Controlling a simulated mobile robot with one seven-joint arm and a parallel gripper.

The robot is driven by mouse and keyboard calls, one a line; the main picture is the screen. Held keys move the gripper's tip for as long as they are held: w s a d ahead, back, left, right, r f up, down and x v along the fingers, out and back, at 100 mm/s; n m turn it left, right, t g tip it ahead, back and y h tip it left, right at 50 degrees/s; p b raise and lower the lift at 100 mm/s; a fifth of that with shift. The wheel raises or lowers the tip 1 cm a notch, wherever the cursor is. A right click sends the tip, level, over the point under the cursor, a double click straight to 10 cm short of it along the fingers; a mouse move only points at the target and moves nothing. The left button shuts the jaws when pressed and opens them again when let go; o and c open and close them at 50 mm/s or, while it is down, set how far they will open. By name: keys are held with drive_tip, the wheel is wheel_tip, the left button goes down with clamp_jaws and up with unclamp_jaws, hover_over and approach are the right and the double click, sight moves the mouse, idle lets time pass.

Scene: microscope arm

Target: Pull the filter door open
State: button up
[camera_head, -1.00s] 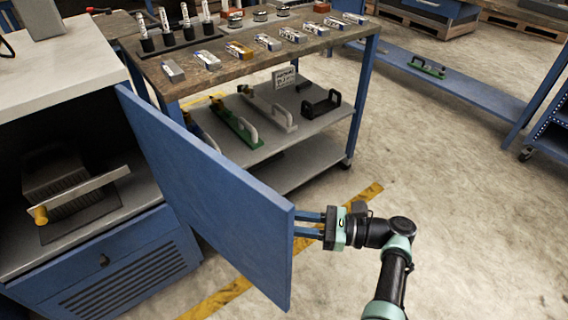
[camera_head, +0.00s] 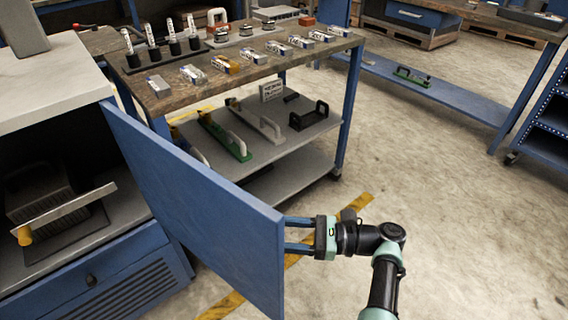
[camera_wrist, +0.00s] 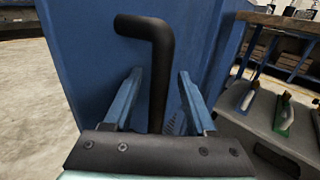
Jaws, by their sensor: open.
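The blue filter door (camera_head: 190,190) stands swung wide open from the cabinet, its free edge toward my arm. My gripper (camera_head: 292,235) is at that free edge, on the door's far side, with its fingertips partly hidden by the panel. In the wrist view the door (camera_wrist: 90,60) fills the left and middle. Its black bent handle (camera_wrist: 157,60) runs down between the two blue fingers of my gripper (camera_wrist: 159,80). The fingers are open, one on each side of the handle, with gaps showing. The handle's lower end is hidden behind the gripper body.
The cabinet (camera_head: 50,75) holds a finned block (camera_head: 40,190) and a flat bar with a yellow knob (camera_head: 25,235). A workbench (camera_head: 250,75) with bottles and boxes stands behind the door, its lower shelf holding handled tools. Floor right of my arm is clear.

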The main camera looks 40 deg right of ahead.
drive_tip(key=b+v, duration=0.1)
drive_tip(key=v, duration=1.2)
idle(0.4)
